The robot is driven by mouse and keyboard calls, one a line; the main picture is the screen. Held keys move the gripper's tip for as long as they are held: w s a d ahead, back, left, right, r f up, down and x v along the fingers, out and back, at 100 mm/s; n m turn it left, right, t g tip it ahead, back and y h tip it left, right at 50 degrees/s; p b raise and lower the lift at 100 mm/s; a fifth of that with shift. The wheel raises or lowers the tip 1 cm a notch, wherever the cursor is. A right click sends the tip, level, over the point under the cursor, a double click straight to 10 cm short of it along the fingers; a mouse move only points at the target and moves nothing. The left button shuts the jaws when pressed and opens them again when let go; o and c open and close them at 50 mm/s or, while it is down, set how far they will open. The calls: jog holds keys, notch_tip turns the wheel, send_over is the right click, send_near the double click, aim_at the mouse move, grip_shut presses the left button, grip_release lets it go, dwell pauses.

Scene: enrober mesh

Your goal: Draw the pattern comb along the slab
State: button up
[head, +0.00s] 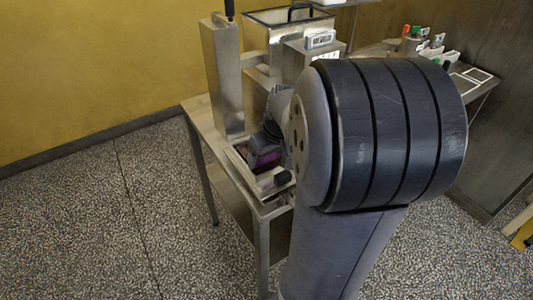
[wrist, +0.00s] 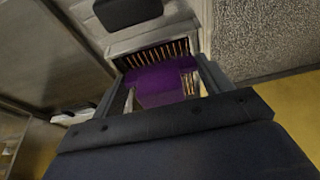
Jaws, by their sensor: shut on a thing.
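The pattern comb (head: 266,159) is a purple piece low over a pale-rimmed tray (head: 236,158) on the metal table. It shows in the wrist view as a purple block (wrist: 163,84). My gripper (head: 268,142) is mostly hidden behind my own arm; it is shut on the comb. In the wrist view, a dark area with thin golden lines (wrist: 155,55) lies just beyond the comb, inside the pale frame. I cannot tell whether these lines are grooves in the slab or wires. The slab is not clearly seen, nor whether the comb touches it.
A tall metal box (head: 222,80) stands behind the tray, with a metal hopper (head: 287,30) to its right. A side counter (head: 470,85) at the right carries small coloured items. My arm hides the table's right part. The speckled floor (head: 90,220) at the left is clear.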

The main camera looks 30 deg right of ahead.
jog(key=shift+s, duration=0.7)
jog(key=shift+r, duration=0.1)
jog(key=shift+r+p, duration=2.7)
jog(key=shift+r, duration=0.75)
